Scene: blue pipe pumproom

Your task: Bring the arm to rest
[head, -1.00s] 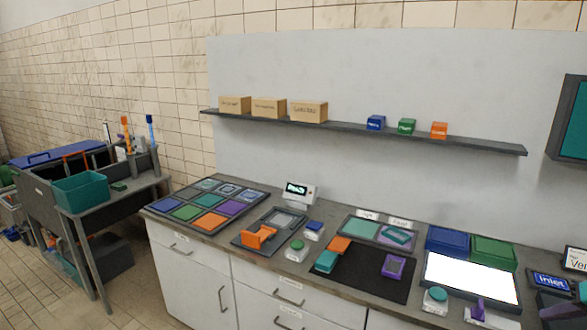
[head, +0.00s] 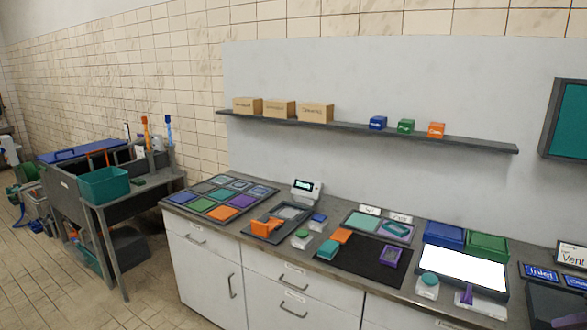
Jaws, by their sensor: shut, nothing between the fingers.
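My arm and my gripper do not show in the head view. The view looks over a grey counter (head: 190,212) with white drawers and cabinet doors. On the counter are a tray of coloured squares (head: 221,197), an orange piece (head: 266,227) on a grey tray, and a small white display device (head: 306,190). A black mat (head: 362,262) carries a teal block (head: 327,250), an orange block (head: 342,236) and a purple piece (head: 391,257).
A shelf (head: 480,144) on the wall panel holds several boxes. A blue bin (head: 443,234), a green bin (head: 487,245) and a bright white panel (head: 462,268) are on the right. A grey bench with a teal bin (head: 104,186) stands at left. Tiled floor is clear between them.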

